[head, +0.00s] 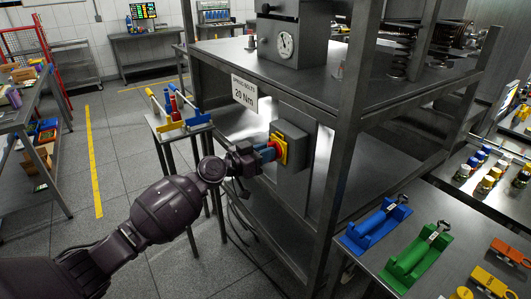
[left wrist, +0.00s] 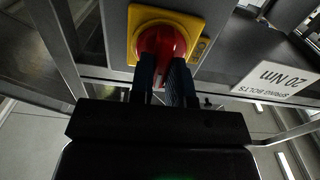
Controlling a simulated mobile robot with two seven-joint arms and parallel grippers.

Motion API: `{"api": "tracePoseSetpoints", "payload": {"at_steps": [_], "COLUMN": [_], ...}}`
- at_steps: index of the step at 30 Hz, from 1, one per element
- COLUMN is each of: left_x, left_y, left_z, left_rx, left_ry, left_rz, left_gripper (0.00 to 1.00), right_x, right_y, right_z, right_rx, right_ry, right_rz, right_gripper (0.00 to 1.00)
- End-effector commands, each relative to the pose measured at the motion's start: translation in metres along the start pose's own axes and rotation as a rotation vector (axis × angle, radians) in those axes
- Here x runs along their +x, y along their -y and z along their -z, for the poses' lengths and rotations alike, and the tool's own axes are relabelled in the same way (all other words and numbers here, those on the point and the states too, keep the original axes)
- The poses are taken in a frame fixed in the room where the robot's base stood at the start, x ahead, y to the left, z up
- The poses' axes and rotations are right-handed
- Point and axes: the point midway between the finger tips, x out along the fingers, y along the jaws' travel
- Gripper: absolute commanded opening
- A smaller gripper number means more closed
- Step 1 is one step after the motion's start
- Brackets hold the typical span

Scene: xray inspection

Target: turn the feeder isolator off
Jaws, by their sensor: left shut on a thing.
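The feeder isolator is a grey box (head: 290,145) with a yellow plate (head: 282,151) and a red rotary handle (head: 274,147), mounted on the front of the steel bench. In the left wrist view the red handle (left wrist: 160,42) sits in the middle of the yellow plate (left wrist: 198,45). My left gripper (head: 268,153) reaches the handle from the left. Its two fingers (left wrist: 166,65) are shut on the red handle, one on each side. The fingers hide part of the handle, and I cannot read its position marks. My right gripper is not in view.
A "Spring bolts 20 Nm" sign (head: 244,93) hangs on the bench edge left of the isolator. A small stand (head: 186,127) with coloured tools is behind my left arm. Blue (head: 375,229) and green (head: 416,259) holders lie on the right table.

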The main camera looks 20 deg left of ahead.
Motion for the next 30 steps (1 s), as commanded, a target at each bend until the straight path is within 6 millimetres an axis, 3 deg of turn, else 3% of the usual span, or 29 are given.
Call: {"api": "tracePoseSetpoints", "payload": {"at_steps": [11, 24, 30], "left_x": [0.000, 0.000, 0.000], "left_y": [0.002, 0.004, 0.005], "left_z": [-0.002, -0.001, -0.001], "left_rx": [-0.228, -0.647, -0.836], "left_ry": [-0.001, -0.002, -0.003], "left_rz": [0.001, 0.000, 0.000], "left_gripper": [0.00, 0.00, 0.00], "right_x": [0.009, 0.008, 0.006], "right_y": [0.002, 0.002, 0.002], "right_z": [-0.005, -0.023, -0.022], "right_rx": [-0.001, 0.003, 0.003], "right_ry": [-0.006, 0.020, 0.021], "right_rz": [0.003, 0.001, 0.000], "right_gripper": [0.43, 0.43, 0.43]}}
